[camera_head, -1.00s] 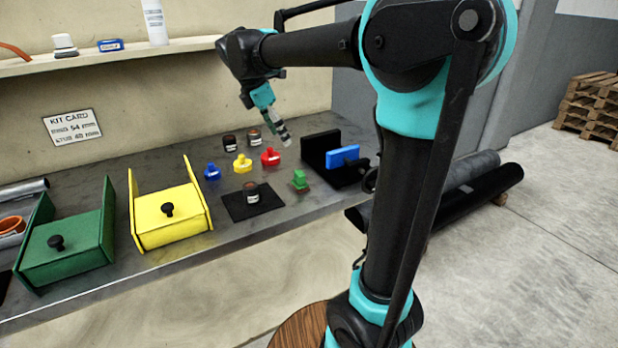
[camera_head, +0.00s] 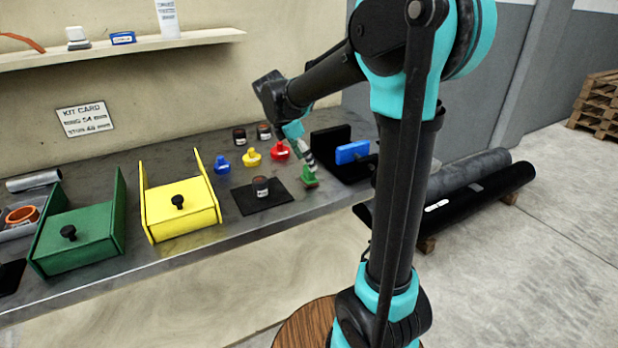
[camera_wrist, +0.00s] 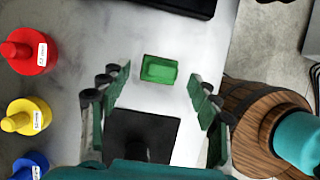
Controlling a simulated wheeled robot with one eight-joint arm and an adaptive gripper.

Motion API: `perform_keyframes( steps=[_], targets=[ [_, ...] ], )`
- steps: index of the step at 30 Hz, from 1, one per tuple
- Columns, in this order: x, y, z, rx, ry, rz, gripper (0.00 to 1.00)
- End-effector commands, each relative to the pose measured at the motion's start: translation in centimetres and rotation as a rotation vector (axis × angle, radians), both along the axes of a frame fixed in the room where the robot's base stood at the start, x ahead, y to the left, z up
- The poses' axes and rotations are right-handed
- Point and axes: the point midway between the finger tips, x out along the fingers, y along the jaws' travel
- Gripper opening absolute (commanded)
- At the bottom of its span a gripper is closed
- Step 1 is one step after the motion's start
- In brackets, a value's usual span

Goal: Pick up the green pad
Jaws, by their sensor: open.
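The green pad (camera_head: 309,178) is a small green block on the metal bench, right of the black mat. In the wrist view the green pad (camera_wrist: 159,70) lies between and a little beyond the two fingertips. My gripper (camera_head: 308,160) is directly above or just behind the pad in the head view. In the wrist view my gripper (camera_wrist: 158,95) is open, with a finger on each side and nothing between that it touches. I cannot tell the exact height left above the pad.
A black fixture with a blue block (camera_head: 351,152) stands right of the pad. The bench's front edge is close to the pad.

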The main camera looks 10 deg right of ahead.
Motion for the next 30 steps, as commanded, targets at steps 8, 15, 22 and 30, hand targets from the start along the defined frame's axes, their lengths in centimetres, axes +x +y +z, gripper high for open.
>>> perform_keyframes(
  steps=[8,15,22,30],
  targets=[
    [0.1,-1.2,-3.6,0.000,0.001,-0.001,0.62],
    [0.1,-1.4,-4.2,0.000,0.000,0.000,0.62],
    [0.1,-1.4,-4.2,0.000,0.000,0.000,0.45],
    [0.1,-1.4,-4.2,0.000,0.000,0.000,0.11]
  ],
)
